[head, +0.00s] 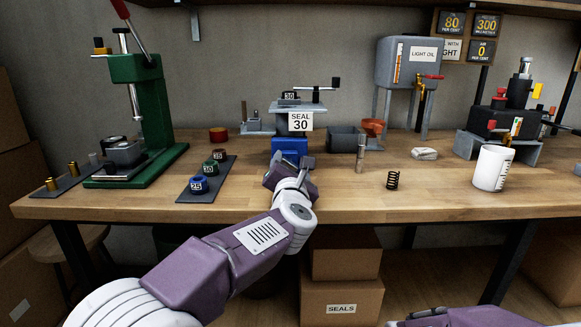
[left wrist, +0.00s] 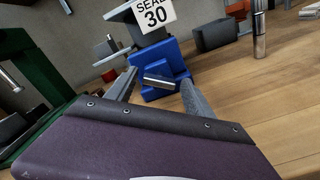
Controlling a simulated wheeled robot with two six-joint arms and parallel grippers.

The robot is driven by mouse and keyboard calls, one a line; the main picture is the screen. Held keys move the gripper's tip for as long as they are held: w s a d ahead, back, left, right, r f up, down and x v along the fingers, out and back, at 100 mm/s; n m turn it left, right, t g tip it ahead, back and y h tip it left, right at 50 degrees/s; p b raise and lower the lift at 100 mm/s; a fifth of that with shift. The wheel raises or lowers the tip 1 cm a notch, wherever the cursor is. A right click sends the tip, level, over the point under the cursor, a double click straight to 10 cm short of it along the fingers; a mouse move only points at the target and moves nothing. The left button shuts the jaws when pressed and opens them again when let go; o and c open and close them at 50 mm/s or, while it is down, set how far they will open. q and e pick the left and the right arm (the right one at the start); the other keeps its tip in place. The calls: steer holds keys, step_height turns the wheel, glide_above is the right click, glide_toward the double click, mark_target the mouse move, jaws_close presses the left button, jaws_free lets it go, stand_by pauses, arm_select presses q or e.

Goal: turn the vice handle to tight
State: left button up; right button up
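The blue vice (head: 289,146) stands near the middle of the bench, under a grey fixture with a "SEAL 30" sign (head: 300,122). It also shows in the left wrist view (left wrist: 165,60). A short grey bar, which looks like the vice handle (left wrist: 158,82), crosses its front. My left gripper (head: 290,165) is at the front of the vice. In the left wrist view its fingers (left wrist: 157,92) are apart, one on each side of the bar. I cannot tell whether they touch it. My right gripper is out of view; only part of my right arm shows at bottom right.
A green press (head: 152,105) and a mat with numbered rings (head: 207,180) are to the left. A metal pin (head: 360,155), a spring (head: 393,180) and a white cup (head: 492,168) are to the right. The bench front (head: 430,205) is clear.

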arm_select(q)
steer(key=shift+s, duration=0.1)
steer(key=s, duration=0.8)
steer(key=shift+s+p, duration=0.1)
steer(key=shift+p, duration=0.25)
steer(key=shift+s, duration=0.35)
